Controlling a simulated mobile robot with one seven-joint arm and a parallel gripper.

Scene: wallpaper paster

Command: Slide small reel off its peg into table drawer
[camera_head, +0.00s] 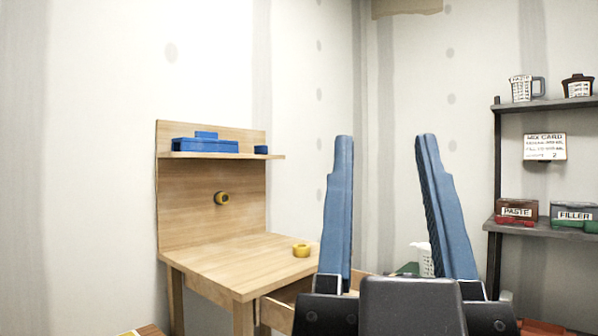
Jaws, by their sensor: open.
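A small yellow and dark reel (221,198) hangs on the upright back board of the wooden table (215,262); the peg itself is hard to make out. A second yellow reel (301,250) lies flat on the tabletop near its right edge. The table drawer (277,310) stands pulled out at the table's front right, and my gripper partly hides it. My gripper (386,140) is open and empty, its two blue fingers pointing up in the picture, to the right of the table and apart from both reels.
A shelf (220,156) on the back board carries a blue case (205,145) and a small blue block (261,150). At right, a dark rack (497,180) holds jugs and boxes labelled paste and filler. Most of the tabletop is clear.

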